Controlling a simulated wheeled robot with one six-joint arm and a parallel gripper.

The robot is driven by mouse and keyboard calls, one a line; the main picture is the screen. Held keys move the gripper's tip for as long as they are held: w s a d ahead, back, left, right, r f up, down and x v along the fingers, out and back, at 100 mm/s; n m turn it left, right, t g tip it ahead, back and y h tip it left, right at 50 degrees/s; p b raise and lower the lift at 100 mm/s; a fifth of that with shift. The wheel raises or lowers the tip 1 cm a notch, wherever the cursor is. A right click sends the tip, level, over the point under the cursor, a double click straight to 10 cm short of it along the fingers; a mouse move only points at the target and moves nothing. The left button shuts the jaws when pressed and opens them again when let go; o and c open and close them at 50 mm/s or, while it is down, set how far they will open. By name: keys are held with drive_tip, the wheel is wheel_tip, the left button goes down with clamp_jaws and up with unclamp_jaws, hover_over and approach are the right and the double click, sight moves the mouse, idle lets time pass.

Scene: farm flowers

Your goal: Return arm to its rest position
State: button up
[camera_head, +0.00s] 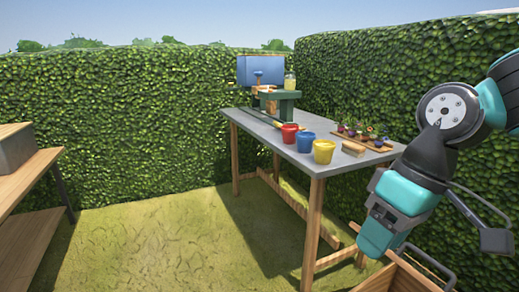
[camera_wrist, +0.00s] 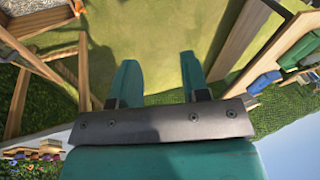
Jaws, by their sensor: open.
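My arm (camera_head: 408,190) is at the right of the head view, bent downward in front of the near end of the table. In the wrist view my gripper (camera_wrist: 159,70) has its two teal fingers spread apart, with only grass seen between them. It holds nothing. In the head view its fingertips cannot be made out clearly.
A grey-topped table (camera_head: 262,133) bears a red pot (camera_head: 289,134), a blue pot (camera_head: 306,142), a yellow pot (camera_head: 324,152) and a tray of flowers (camera_head: 362,137). A wooden crate (camera_head: 398,276) is below my arm. A wooden bench (camera_head: 28,168) stands left; grass between is clear.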

drive_tip(key=s+a+f+p, duration=0.1)
drive_tip(key=s+a, duration=0.1)
drive_tip(key=s, duration=0.8)
wheel_tip(320, 180, up, 15)
drive_tip(key=p, duration=1.4)
drive_tip(key=shift+w+f+p, duration=0.15)
drive_tip(key=shift+w+p, duration=0.05)
drive_tip(key=shift+p, duration=0.15)
